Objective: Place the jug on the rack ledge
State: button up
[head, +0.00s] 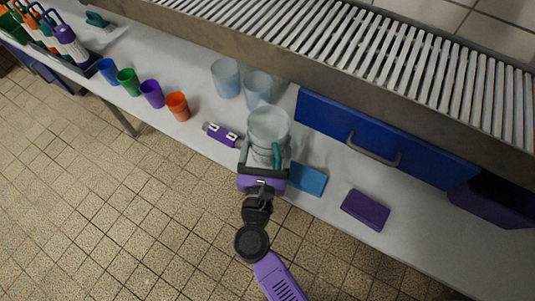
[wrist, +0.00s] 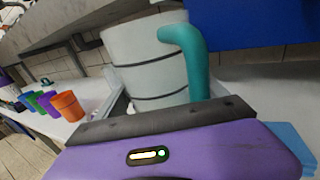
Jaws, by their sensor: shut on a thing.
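The jug (head: 268,124) is pale grey and translucent, with a teal handle. It is upright above the front part of the counter. My gripper (head: 264,150) is shut on the jug from the near side, its fingers on either side of the body. In the wrist view the jug (wrist: 145,60) fills the middle, and its teal handle (wrist: 188,60) faces me. The jug's base is hidden behind my gripper, so I cannot tell whether it touches the counter. The slatted white rack (head: 350,45) runs along the back, above the counter, with a grey front edge (head: 205,38).
A purple-and-white item (head: 221,134) lies close left. Blue (head: 308,180) and purple (head: 365,210) blocks lie right. A blue drawer front (head: 420,150) with a handle is behind.

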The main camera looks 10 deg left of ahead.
aim_at(266, 161)
jog(key=shift+f+b, duration=1.15)
jog(key=shift+f, duration=1.05)
jog(key=shift+f, duration=0.1)
jog(key=o, duration=2)
jog(key=shift+r, duration=0.25)
jog(key=s+p, duration=0.1)
jog(key=s, duration=0.3)
jog(key=s+d+p, duration=0.1)
jog(key=s, duration=0.3)
jog(key=s+p, duration=0.1)
jog(key=s, duration=0.3)
jog(key=shift+d, duration=0.2)
